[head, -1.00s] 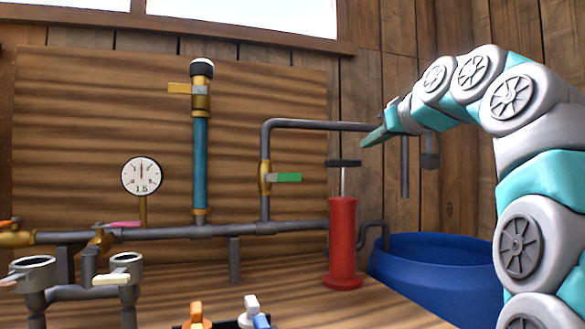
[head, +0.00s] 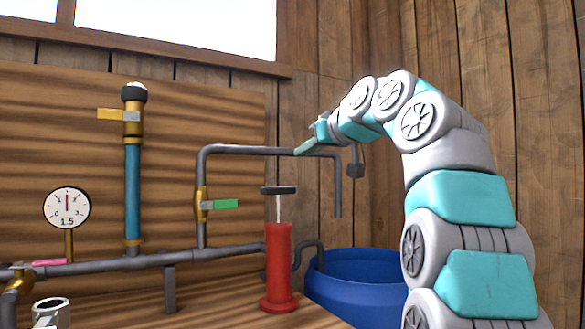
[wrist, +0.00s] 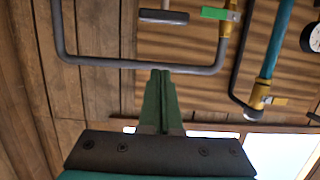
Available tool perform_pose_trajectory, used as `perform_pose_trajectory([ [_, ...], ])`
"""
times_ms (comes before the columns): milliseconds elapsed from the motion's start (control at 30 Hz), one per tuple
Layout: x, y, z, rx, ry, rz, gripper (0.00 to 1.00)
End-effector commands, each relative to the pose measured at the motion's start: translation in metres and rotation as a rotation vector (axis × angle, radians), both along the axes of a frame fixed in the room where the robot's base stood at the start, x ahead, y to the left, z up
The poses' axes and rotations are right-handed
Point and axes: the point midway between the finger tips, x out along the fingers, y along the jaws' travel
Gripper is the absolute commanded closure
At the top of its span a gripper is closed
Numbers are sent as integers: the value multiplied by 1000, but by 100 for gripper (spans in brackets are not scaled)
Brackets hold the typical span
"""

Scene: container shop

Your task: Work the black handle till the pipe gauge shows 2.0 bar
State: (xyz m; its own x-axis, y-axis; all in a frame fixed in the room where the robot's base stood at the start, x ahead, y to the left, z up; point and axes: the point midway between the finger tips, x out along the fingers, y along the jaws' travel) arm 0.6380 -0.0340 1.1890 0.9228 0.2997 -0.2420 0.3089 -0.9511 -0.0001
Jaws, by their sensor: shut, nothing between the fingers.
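The black handle (head: 278,190) is a flat bar on a thin rod, raised above the red pump cylinder (head: 278,265). It also shows at the top of the wrist view (wrist: 163,17). The round white pipe gauge (head: 67,208) has its needle straight up and reads 1.5. My gripper (head: 298,152) is shut and empty, above and slightly right of the handle and apart from it. In the wrist view my green fingers (wrist: 160,73) are together, their tips close to the grey overhead pipe (wrist: 140,63). I cannot tell whether they touch it.
The grey overhead pipe (head: 270,150) bends down over a blue barrel (head: 365,270). A green-handled valve (head: 220,204) sits on the riser left of the pump. A blue column (head: 132,190) with a yellow lever (head: 110,114) stands farther left. Free air lies between gripper and handle.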

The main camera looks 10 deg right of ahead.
Motion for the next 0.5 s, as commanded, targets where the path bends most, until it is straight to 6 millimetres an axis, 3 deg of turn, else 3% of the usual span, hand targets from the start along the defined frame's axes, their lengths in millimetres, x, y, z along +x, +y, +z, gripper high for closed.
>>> perform_pose_trajectory([
  [500,76,24,-19,-1,4,0,100],
])
